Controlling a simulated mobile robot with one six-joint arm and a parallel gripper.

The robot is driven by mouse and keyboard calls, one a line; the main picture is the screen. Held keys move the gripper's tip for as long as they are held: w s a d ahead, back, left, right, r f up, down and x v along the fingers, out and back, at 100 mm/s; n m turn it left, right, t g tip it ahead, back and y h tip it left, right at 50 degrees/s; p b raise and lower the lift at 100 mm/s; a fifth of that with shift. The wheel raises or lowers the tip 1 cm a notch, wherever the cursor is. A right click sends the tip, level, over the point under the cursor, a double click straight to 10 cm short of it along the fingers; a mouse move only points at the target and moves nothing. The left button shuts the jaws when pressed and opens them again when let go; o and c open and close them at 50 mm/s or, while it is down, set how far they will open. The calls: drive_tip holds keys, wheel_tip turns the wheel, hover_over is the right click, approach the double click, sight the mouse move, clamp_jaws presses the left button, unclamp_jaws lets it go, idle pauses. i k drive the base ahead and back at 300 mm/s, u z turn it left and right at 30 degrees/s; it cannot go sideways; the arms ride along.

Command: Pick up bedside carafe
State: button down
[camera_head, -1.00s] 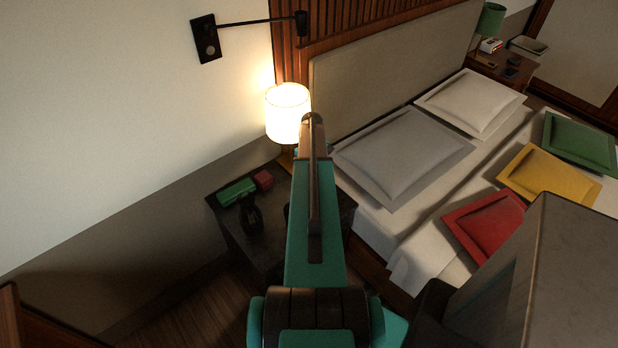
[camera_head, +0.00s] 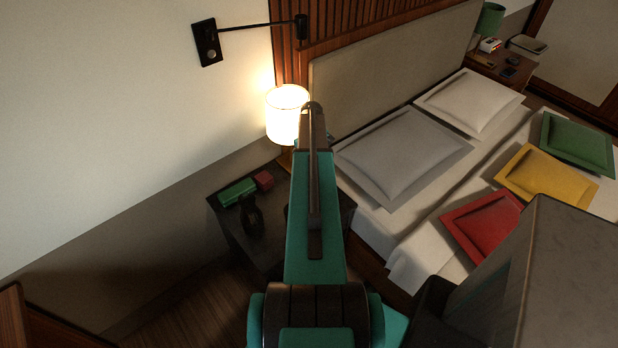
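I cannot make out the bedside carafe for certain. A small dark upright object (camera_head: 251,215) stands on the near nightstand (camera_head: 252,250), left of my arm; its shape is too dark to name. My teal arm reaches forward up the middle of the view, over the nightstand's right part, and hides what lies behind it. My gripper is not visible; the far end of the arm covers that area, just right of the lit lamp.
The lit lamp (camera_head: 285,118) stands close left of my arm's far end. A green box (camera_head: 237,192) and a red box (camera_head: 264,181) lie at the nightstand's back. The bed with a grey pillow (camera_head: 402,153) is to the right.

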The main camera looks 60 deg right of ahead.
sight(251, 218)
drive_tip(key=k, duration=1)
